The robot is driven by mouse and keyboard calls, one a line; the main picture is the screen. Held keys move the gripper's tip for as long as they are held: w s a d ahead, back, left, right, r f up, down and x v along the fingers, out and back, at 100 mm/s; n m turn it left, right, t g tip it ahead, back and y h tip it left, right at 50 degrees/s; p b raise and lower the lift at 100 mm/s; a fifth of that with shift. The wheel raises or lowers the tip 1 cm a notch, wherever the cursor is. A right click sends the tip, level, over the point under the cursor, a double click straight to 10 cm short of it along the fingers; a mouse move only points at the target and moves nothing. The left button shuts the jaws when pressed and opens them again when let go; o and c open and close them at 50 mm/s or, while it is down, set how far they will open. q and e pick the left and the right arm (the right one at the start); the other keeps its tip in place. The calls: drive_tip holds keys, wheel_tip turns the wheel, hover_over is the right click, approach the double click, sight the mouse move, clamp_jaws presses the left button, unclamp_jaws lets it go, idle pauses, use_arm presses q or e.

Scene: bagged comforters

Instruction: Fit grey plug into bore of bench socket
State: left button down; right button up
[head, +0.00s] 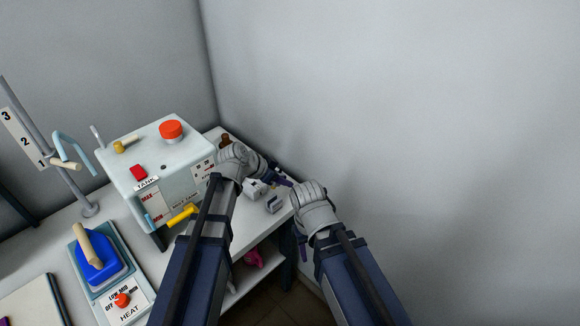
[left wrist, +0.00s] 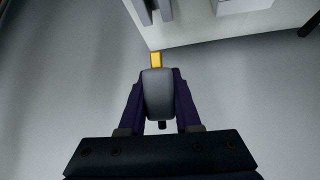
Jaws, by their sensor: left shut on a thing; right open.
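My left gripper (head: 284,182) is beyond the bench's right end, shut on the grey plug. In the left wrist view the plug (left wrist: 158,94) sits between the purple fingers (left wrist: 158,100), its yellow tip pointing toward the bench edge. Two small pale grey blocks, one nearer the wall (head: 255,188) and one at the bench corner (head: 274,203), lie just left of the fingers. I cannot tell which is the bench socket, and no bore shows clearly. My right gripper (head: 302,242) is open beside the bench's right end, partly hidden by its wrist.
A pale steam station (head: 165,165) with a red knob stands on the white bench (head: 60,225), left of my left arm. A pink item (head: 253,258) lies on the shelf below. The wall side at right is free.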

use_arm(q)
drive_tip(key=shift+s+a+f, duration=0.2)
drive_tip(key=shift+a+f, duration=0.1)
drive_tip(key=shift+f, duration=0.2)
drive_tip(key=shift+f+b, duration=1.9)
drive_tip(key=shift+b, duration=0.05)
drive_tip(key=shift+f+b, duration=0.3)
drive_tip(key=shift+b, duration=0.05)
unclamp_jaws()
drive_tip(key=shift+r, duration=0.1)
drive_tip(key=shift+w+d+r+p+v, duration=0.1)
drive_tip(key=shift+d+r+p+v, duration=0.05)
drive_tip(key=shift+p+v, duration=0.9)
drive_tip(key=shift+w+d+r+p+v, duration=0.1)
drive_tip(key=shift+d+r+p+v, duration=0.1)
drive_tip(key=shift+p+v, duration=0.8)
drive_tip(key=shift+w+d+r+p+v, duration=0.1)
drive_tip(key=shift+d+r+p+v, duration=0.05)
drive_tip(key=shift+p+v, duration=0.9)
drive_tip(key=shift+a, duration=0.1)
